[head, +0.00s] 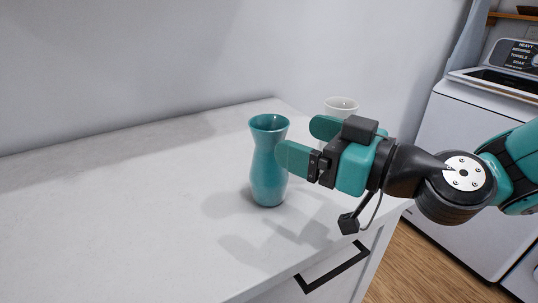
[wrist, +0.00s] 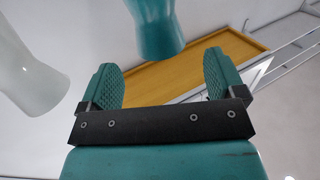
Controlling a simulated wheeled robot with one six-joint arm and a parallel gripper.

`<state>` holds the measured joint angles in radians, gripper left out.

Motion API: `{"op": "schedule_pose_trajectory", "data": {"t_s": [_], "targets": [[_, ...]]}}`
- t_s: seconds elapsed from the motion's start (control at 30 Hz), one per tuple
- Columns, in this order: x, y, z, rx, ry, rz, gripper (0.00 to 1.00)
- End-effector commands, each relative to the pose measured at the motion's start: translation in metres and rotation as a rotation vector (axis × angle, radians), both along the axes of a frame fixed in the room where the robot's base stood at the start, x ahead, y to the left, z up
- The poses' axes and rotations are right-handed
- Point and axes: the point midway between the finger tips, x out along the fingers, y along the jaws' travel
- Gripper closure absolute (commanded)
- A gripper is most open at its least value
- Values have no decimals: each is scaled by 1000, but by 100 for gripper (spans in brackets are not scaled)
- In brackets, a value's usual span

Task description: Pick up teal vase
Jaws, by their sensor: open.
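The teal vase (head: 267,165) stands upright on the white countertop (head: 150,210) near its right end. It also shows at the top of the wrist view (wrist: 158,28), cut off by the frame edge. My gripper (head: 301,142) is open and level, to the right of the vase. In the head view its near finger overlaps the vase's right edge. In the wrist view the vase lies ahead of the two fingers, roughly centred between them, and the space between the fingers is empty. Whether a finger touches the vase is not clear.
A white vessel (head: 341,105) stands behind my gripper, partly hidden; a white shape at the left of the wrist view (wrist: 28,80) appears to be it. A drawer with a black handle (head: 332,267) is below the counter edge. A washer (head: 480,150) stands at right. The counter's left is clear.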

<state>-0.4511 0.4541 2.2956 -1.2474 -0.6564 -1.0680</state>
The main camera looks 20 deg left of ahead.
Motion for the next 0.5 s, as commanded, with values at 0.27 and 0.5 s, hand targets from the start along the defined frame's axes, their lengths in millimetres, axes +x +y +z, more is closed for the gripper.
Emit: {"op": "schedule_pose_trajectory", "data": {"t_s": [0.27, 0.5], "targets": [[7, 24, 3, -1, 1, 0, 11], [16, 58, 4, -1, 0, 2, 11]]}}
